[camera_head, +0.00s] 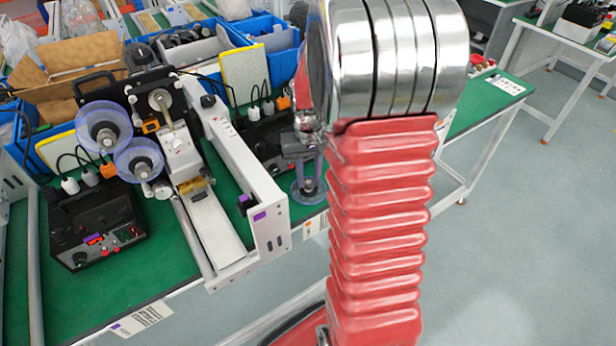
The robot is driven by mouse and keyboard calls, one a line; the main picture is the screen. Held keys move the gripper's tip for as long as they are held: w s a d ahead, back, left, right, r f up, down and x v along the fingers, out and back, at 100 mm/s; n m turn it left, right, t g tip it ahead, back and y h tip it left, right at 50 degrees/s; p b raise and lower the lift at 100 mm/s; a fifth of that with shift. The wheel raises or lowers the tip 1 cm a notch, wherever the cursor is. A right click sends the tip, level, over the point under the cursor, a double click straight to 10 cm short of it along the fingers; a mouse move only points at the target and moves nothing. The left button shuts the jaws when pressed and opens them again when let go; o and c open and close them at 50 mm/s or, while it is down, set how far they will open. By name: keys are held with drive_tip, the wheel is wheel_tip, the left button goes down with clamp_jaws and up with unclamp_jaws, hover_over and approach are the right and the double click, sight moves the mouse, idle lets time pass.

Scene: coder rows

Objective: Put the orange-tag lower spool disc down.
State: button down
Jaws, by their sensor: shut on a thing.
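My gripper (302,150) is left of my red arm, above the right part of the green bench. It is shut on a spool disc (309,200), a translucent blue-purple ring with a grey hub, partly hidden by my arm and gripper. The disc is low over the green surface near the front edge; I cannot tell whether it touches. No orange tag can be made out on it. On the coder to the left, an upper spool disc (88,121) and a lower spool disc (125,163) are mounted.
The white coder rail (235,160) with a purple tag runs left of my gripper. A black control box (90,228) stands at the left. Blue bins (272,38) and cables fill the back. Another green bench stretch (480,105) lies right of my arm.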

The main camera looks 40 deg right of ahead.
sight(309, 182)
drive_tip(key=c, duration=1.4)
unclamp_jaws()
drive_tip(key=shift+c, duration=0.2)
wheel_tip(309, 182, up, 12)
